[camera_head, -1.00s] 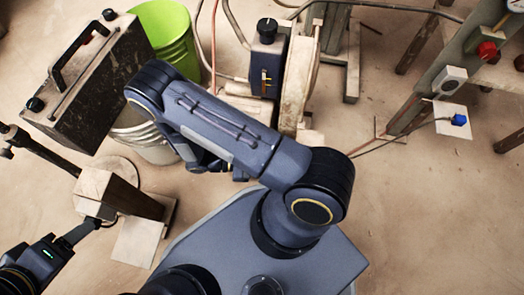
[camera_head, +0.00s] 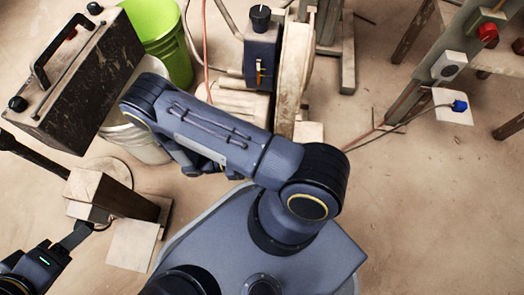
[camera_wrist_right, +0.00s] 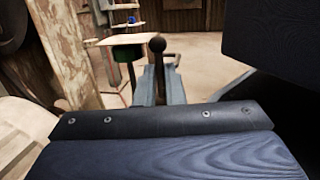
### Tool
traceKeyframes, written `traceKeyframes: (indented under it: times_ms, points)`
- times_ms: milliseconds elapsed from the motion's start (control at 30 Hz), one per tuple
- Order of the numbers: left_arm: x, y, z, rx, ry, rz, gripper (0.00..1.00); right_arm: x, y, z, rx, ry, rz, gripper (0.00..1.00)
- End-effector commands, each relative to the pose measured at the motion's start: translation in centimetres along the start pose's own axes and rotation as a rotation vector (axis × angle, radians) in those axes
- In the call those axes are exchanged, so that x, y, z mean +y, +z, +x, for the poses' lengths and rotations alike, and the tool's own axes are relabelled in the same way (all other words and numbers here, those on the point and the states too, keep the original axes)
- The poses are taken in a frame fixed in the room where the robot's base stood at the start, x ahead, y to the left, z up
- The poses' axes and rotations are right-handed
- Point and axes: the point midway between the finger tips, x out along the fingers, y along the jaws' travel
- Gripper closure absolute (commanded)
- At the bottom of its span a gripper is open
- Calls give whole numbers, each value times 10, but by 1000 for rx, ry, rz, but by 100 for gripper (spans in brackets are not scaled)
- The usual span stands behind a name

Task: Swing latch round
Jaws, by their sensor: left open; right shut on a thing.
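In the right wrist view a dark upright lever with a ball knob (camera_wrist_right: 158,45), which looks like the latch handle, stands between the grey fingers of my right gripper (camera_wrist_right: 159,80). The gripper is shut on it. The latch's lower part and pivot are hidden. In the head view my right arm crosses the middle, and its gripper is hidden beneath it. My left gripper (camera_head: 84,231) is at the lower left, open, beside a wooden-topped post (camera_head: 118,197). Its fingertips are too small to tell whether they touch the post.
A dark box with a handle (camera_head: 75,78) stands at upper left, beside a green bin (camera_head: 165,45) and a pale bucket (camera_head: 150,150). A blue unit with a black knob (camera_head: 262,55) is at the top. A frame with a red button (camera_head: 487,34) stands right. The right floor is mostly clear.

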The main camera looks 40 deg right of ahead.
Motion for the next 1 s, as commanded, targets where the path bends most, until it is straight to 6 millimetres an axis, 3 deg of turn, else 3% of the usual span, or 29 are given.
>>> traceKeyframes:
  times_ms: [33, 67, 133, 467, 800, 1000]
  points:
    - [0, 0, 0, 0, 0, 0, 39, 0, -1, -1, 4, 1, 0, 100]
    - [0, 0, 0, 0, 0, 0, 39, 0, -1, -1, 4, 1, 0, 89]
    - [0, 0, 0, 0, 0, 0, 39, 0, -1, -1, 4, 1, 1, 82]
    - [1, -1, -1, 0, 0, 0, 39, 0, 0, -5, 4, 1, 1, 82]
    - [5, -5, -11, 0, 0, 0, 39, 0, 0, -59, 4, 3, 0, 82]
    - [6, -6, -12, 0, 0, 0, 39, 0, -1, -77, 3, 2, 1, 82]
